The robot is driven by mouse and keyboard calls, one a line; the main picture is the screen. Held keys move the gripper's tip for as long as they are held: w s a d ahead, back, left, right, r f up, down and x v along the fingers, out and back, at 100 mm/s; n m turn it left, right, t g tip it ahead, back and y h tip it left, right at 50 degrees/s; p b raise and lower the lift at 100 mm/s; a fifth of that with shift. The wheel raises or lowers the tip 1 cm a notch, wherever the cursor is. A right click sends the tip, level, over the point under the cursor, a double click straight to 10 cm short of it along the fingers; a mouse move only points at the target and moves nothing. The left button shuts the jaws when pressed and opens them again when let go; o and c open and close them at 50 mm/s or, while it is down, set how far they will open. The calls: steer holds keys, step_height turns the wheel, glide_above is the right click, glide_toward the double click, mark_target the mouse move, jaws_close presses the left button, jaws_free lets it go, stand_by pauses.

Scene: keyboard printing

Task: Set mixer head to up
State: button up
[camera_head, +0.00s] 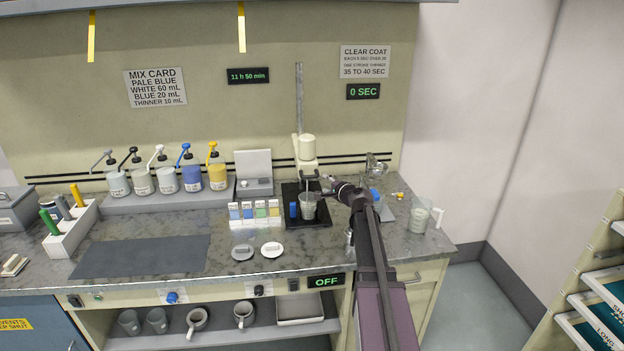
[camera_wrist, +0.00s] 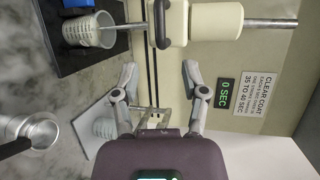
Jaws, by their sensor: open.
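The mixer head (camera_head: 307,148) is a cream body on an upright metal post (camera_head: 299,85) at the back of the counter. It also shows at the top of the wrist view (camera_wrist: 215,22), which is turned sideways. A dark handle bar (camera_wrist: 160,22) crosses its lower end. A thin shaft runs down from the head into a ribbed cup (camera_head: 308,208), also in the wrist view (camera_wrist: 88,30). The cup stands on the black mixer base (camera_head: 320,218). My gripper (camera_wrist: 158,75) is open and empty, facing the handle bar and apart from it. In the head view my arm hides part of the space right of the mixer.
Pump bottles (camera_head: 166,178) stand on a grey step at the left. Small labelled boxes (camera_head: 255,210) and two lids (camera_head: 271,249) lie left of the mixer. A clear jug (camera_head: 420,215) stands at the right. A display (camera_head: 326,281) on the counter front reads OFF.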

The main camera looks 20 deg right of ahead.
mark_target(312, 177)
steer(key=b+x, duration=0.2)
steer(key=x, duration=0.9)
